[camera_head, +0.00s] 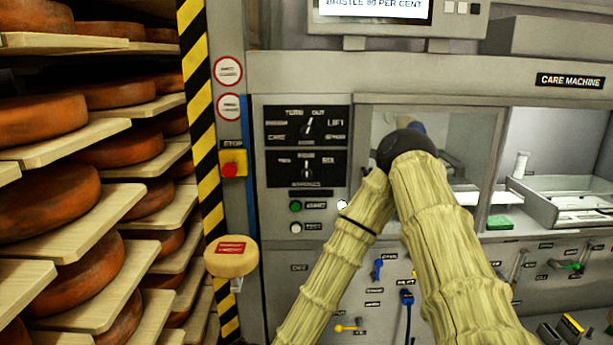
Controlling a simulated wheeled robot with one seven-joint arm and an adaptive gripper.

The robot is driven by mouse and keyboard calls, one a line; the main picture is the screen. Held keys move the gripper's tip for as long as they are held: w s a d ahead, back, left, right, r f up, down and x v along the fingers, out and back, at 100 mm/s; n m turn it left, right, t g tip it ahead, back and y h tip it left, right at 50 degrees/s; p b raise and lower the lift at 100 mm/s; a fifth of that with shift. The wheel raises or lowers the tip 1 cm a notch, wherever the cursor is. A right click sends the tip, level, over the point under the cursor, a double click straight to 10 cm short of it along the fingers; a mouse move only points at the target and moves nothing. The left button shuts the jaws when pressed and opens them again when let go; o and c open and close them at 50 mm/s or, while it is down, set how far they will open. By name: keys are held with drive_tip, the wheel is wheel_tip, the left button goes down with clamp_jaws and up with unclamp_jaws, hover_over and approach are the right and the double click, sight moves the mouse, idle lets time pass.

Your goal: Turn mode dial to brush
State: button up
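The upper dial (308,126) is a black knob with a pale pointer on a black plate of the grey machine panel. Words sit around it; I can read what looks like TURN, OUT, LIFT and CARE, but the others are too small to be sure. Its pointer seems to aim up and slightly right, near OUT. A second dial (307,173) sits on a black plate just below, its pointer about upright. My arm, in a pale ribbed sleeve, bends at a black joint right of the panel. My gripper does not show, so its state and distance from the dials are hidden.
Below the dials are a green button (296,206) and a white button (296,228). A red stop button (230,169) is at left. A pale cheese-like disc (231,257) stands before the striped post (203,130). Cheese shelves (70,145) fill the left. A blue-handled lever (407,298) is low.

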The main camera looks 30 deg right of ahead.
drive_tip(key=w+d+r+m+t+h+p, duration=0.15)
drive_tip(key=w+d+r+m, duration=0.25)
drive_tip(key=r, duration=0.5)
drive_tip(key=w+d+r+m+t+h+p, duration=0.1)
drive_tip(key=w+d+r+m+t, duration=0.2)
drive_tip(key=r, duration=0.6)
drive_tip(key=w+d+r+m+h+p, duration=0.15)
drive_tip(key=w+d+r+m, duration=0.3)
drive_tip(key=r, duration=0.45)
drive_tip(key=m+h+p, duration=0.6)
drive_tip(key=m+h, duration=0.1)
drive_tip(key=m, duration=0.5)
approach(307, 133)
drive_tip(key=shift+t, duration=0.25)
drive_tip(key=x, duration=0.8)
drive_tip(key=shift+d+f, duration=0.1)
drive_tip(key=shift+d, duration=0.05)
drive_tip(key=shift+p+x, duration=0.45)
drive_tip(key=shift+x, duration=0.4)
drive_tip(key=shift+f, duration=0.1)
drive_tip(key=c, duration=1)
